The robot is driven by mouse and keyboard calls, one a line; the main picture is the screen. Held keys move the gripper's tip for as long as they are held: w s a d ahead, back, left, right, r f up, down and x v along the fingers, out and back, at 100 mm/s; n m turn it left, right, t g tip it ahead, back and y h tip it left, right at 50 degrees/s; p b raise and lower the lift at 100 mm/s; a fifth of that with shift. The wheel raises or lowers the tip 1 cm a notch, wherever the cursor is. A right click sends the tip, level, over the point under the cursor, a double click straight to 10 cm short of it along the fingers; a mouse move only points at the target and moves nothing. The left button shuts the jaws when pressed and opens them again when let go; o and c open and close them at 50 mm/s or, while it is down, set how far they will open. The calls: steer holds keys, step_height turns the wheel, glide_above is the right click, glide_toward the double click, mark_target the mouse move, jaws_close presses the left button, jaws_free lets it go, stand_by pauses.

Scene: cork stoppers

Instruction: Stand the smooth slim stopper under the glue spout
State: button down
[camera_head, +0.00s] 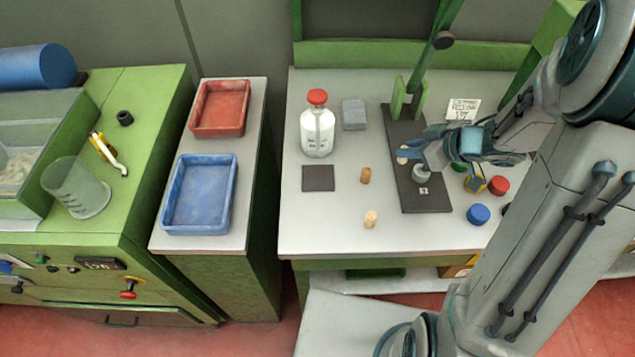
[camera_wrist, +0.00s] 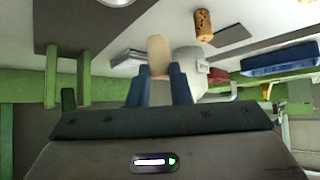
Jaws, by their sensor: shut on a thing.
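My gripper (camera_head: 408,154) is shut on a smooth, pale, slim stopper (camera_head: 402,155). In the wrist view the stopper (camera_wrist: 158,50) sits between the two blue fingertips (camera_wrist: 159,72), one end free. My gripper is over the dark base plate (camera_head: 428,206) of the green stand (camera_head: 415,105). A pale round seat (camera_head: 421,174) is on that plate, close to the gripper; a round piece also shows at the top of the wrist view (camera_wrist: 117,2). I cannot make out the glue spout clearly. A brown stopper (camera_head: 365,175) and a paler stopper (camera_head: 370,219) stand on the table.
A red-capped white bottle (camera_head: 317,130), a grey block (camera_head: 354,114) and a dark square mat (camera_head: 318,178) are left of the plate. Red (camera_head: 498,185) and blue (camera_head: 478,214) caps lie to its right. Red (camera_head: 219,132) and blue (camera_head: 198,228) trays are on the side cabinet.

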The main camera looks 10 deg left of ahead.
steer(key=s+n+g, duration=0.1)
steer(key=s, duration=0.1)
steer(key=s+a+f+n+g+b, duration=0.1)
steer(key=s, duration=0.1)
steer(key=s+n+g+y, duration=0.1)
steer(key=s+n, duration=0.1)
steer(key=s, duration=0.1)
steer(key=shift+a+f+b, duration=0.15)
steer(key=shift+f+b, duration=0.2)
steer(key=shift+f, duration=0.05)
steer(key=a, duration=0.5)
steer(key=w+a, duration=0.1)
steer(key=a, duration=0.5)
steer(key=w+a, duration=0.1)
steer(key=a, duration=0.4)
steer(key=shift+w+a, duration=0.2)
steer(key=shift+a, duration=0.15)
steer(key=f, duration=0.1)
steer(key=a+f+b, duration=0.1)
steer(key=f, duration=0.1)
steer(key=shift+f, duration=0.25)
steer(key=shift+f, duration=0.15)
steer(key=c, duration=1.3)
jaws_free()
steer(key=shift+w, duration=0.1)
